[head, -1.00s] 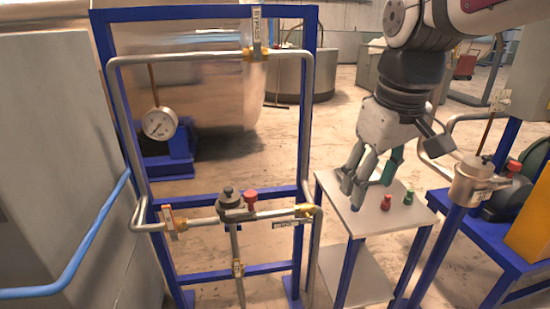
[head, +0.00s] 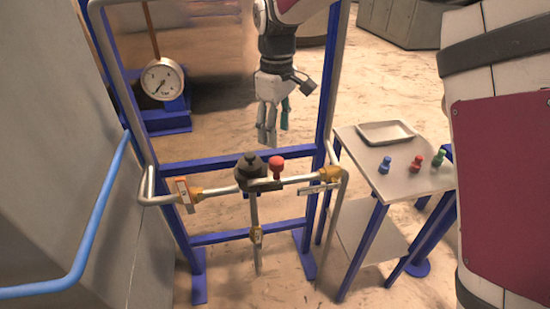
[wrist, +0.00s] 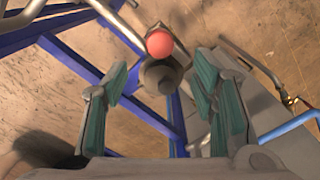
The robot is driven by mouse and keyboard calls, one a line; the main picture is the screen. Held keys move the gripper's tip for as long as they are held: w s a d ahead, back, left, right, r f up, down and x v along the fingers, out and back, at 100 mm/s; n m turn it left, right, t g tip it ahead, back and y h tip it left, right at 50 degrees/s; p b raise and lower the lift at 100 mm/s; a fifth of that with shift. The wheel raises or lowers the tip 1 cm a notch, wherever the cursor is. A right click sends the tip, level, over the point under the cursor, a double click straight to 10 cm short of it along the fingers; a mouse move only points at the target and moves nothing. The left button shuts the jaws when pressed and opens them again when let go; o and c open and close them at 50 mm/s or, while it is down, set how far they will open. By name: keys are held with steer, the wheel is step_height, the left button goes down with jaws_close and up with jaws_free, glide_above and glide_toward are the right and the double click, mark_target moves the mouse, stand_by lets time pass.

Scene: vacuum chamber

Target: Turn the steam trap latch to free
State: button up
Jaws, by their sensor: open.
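The steam trap (head: 252,172) is a dark round body on the horizontal pipe of the blue frame. A red knob (head: 277,166) stands upright just right of it; I take this for the latch. In the wrist view the red knob (wrist: 159,43) and the dark trap top (wrist: 160,76) lie between and beyond the fingers. My gripper (head: 268,138) hangs pointing down above and behind the pipe, near the red knob, apart from it. Its teal-padded fingers (wrist: 160,103) are open and empty. I cannot read the latch position.
Valves with tags stand on the pipe at left (head: 186,194) and right (head: 326,178). A small table (head: 400,180) at right holds a tray (head: 386,133) and blue, red and green pegs. A blue rail (head: 95,215) runs along the left cabinet.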

mark_target(277, 160)
step_height(277, 160, down, 10)
steer(key=shift+f+p, duration=0.1)
steer(key=shift+p, duration=0.3)
jaws_close()
